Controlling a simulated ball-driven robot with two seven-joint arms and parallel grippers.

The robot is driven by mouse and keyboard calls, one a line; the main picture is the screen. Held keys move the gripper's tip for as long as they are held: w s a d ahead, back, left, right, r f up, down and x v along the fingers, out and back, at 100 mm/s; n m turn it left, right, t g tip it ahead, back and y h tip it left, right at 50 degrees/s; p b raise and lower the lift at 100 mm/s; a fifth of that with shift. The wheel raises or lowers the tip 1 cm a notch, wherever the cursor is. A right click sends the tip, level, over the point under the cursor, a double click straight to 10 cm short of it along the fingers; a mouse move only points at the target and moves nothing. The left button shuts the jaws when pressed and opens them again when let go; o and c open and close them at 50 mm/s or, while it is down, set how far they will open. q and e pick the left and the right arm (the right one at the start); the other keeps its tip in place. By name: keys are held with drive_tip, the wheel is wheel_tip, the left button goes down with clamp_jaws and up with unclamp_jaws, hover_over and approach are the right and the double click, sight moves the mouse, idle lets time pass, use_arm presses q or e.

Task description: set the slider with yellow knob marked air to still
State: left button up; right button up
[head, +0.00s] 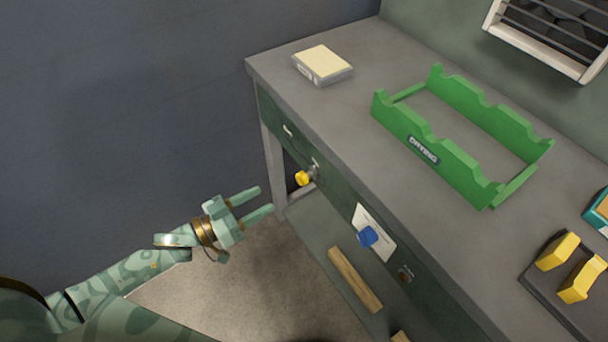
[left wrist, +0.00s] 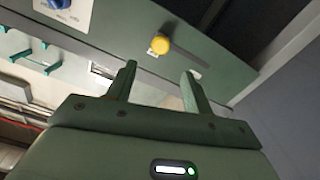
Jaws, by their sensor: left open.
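The yellow knob (head: 303,178) sticks out from the dark green front panel of the grey bench. In the left wrist view the yellow knob (left wrist: 159,44) sits on the panel, with a slot running from it toward the lower right. No marking for it is readable. My left gripper (head: 266,199) is open and empty, to the left of the knob and apart from it. In the left wrist view its two fingers (left wrist: 160,78) point toward the panel, with the knob beyond the gap between them. My right gripper is not in view.
A blue knob (head: 367,236) on a white plate sits further right on the same panel. On the bench top are a green rack (head: 463,182) labelled "drying", a pale block (head: 322,62) and a dark holder with yellow pieces (head: 557,252). Floor space left of the bench is clear.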

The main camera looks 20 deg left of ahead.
sight(298, 181)
use_arm(q)
drive_tip(key=b+x, duration=0.2)
drive_tip(key=x, duration=0.9)
drive_tip(key=shift+w+d+f, duration=0.1)
drive_tip(key=shift+w+f, duration=0.05)
drive_tip(key=shift+f, duration=0.05)
drive_tip(key=shift+w+d+r+b, duration=0.1)
drive_tip(key=shift+w+d+b, duration=0.25)
drive_tip(key=shift+w+d, duration=0.1)
clamp_jaws()
drive_tip(key=w+a, duration=0.2)
drive_tip(key=a, duration=0.1)
drive_tip(key=w+a+b, duration=0.1)
drive_tip(key=w+a, duration=0.1)
drive_tip(key=a, duration=0.1)
drive_tip(key=w+a, duration=0.3)
drive_tip(key=shift+b, duration=0.3)
drive_tip(key=shift+w+a, duration=0.25)
drive_tip(key=shift+a, duration=0.25)
